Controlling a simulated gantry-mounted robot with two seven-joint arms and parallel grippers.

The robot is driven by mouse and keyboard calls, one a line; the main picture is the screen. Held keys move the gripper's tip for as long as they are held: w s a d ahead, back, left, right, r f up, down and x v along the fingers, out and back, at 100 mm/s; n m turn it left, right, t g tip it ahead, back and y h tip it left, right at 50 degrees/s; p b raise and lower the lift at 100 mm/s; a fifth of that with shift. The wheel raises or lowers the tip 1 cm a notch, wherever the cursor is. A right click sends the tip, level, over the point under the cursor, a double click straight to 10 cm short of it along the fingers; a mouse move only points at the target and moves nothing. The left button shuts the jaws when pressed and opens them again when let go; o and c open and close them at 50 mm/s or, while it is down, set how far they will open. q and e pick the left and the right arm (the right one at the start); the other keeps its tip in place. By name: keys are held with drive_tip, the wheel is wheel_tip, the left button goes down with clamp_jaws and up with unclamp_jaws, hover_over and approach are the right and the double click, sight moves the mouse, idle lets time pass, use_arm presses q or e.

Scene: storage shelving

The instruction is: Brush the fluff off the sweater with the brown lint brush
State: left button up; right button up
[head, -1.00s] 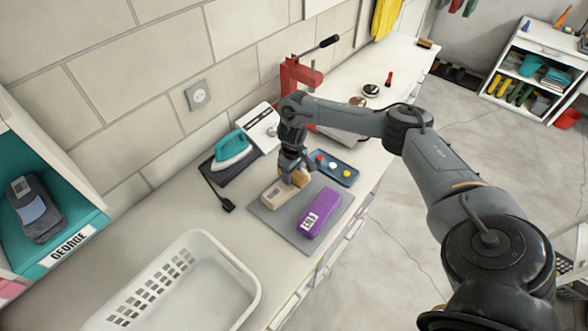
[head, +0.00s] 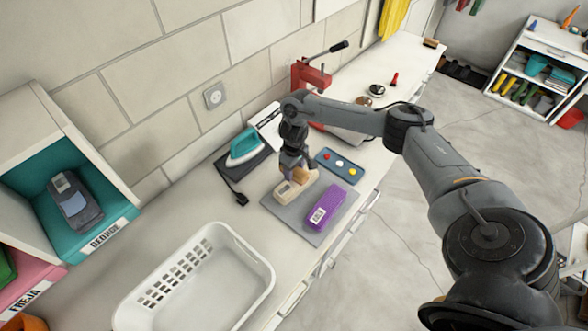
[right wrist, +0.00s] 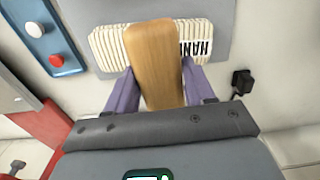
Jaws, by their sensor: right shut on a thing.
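The brown lint brush (right wrist: 158,60) is wooden and lies between the two purple fingers of my right gripper (right wrist: 160,92), which is shut on it. In the head view, my right gripper (head: 291,172) is low over a cream folded sweater (head: 284,194). In the right wrist view, the brush covers the middle of this ribbed sweater (right wrist: 107,48), and part of a name label shows beside it. I cannot tell whether brush and cloth touch. No fluff is clear. A purple folded item (head: 329,200) with a white label lies beside it. My left gripper is not in view.
Both folded items lie on a grey mat (head: 284,216). A blue tray (head: 335,168) with coloured round pieces, a teal iron (head: 245,147) and a red press (head: 302,75) stand nearby. A white basket (head: 262,268) and a shelf with a teal compartment (head: 112,205) are at left.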

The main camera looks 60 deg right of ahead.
drive_tip(key=shift+r+p, duration=0.35)
drive_tip(key=shift+r, duration=1.35)
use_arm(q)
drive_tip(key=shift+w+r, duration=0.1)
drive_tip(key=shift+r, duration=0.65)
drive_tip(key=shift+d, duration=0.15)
